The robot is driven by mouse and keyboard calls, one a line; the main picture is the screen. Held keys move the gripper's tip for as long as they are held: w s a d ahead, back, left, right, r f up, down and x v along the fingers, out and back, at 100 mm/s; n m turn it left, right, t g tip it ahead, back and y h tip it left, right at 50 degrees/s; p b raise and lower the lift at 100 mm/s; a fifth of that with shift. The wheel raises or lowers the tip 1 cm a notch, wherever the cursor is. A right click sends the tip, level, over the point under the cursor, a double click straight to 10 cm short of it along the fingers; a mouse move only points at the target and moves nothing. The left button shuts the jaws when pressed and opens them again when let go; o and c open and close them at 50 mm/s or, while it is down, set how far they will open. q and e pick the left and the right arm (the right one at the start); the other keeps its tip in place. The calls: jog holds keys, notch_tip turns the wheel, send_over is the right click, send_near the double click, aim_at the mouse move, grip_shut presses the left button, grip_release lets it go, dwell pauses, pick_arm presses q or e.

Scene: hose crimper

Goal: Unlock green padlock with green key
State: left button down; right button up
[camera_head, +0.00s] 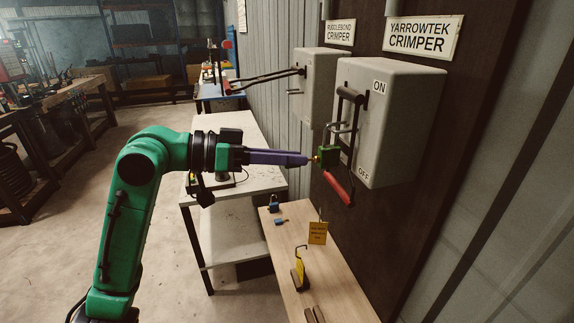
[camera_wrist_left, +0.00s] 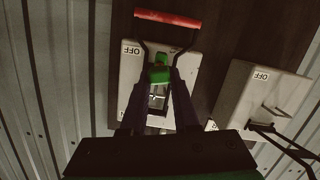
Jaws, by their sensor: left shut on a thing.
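The green padlock (camera_head: 328,156) hangs on the lever assembly at the front of the Yarrowtek crimper box (camera_head: 388,125). My left gripper (camera_head: 306,159) reaches in from the left with its purple fingers just short of the padlock. A small gold-coloured piece, likely the key's shaft, shows between the fingertips and the padlock. In the left wrist view, bright green (camera_wrist_left: 160,75) shows at the fingertips, in line with the lock. The fingers hide most of the key, and I cannot tell how deep it sits. My right gripper is not in view.
The Pugglebond crimper box (camera_head: 314,82) is on the wall further back.

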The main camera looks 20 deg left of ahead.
pick_arm(q)
jog(key=m+b, duration=0.1)
jog(key=m, duration=0.1)
jog(key=m+t+b, duration=0.1)
jog(key=m+b, duration=0.1)
jog(key=shift+s+d+f+y+b, duration=0.1)
jog(key=shift+s+y+b, duration=0.1)
jog(key=shift+y+b, duration=0.15)
jog(key=shift+f+b+v, duration=0.25)
jog(key=shift+b+v, duration=0.3)
jog(key=shift+v, duration=0.65)
jog(key=shift+f+b+v, duration=0.25)
jog(key=shift+b+v, duration=0.3)
jog(key=shift+v, duration=0.65)
jog(key=s+f, duration=0.2)
jog(key=f, duration=1.2)
jog(key=s+f, duration=0.3)
jog(key=f, duration=1.1)
jog(key=shift+s+a+f+t, duration=0.15)
jog(key=shift+a+f+t, duration=0.15)
jog(key=shift+a, duration=0.1)
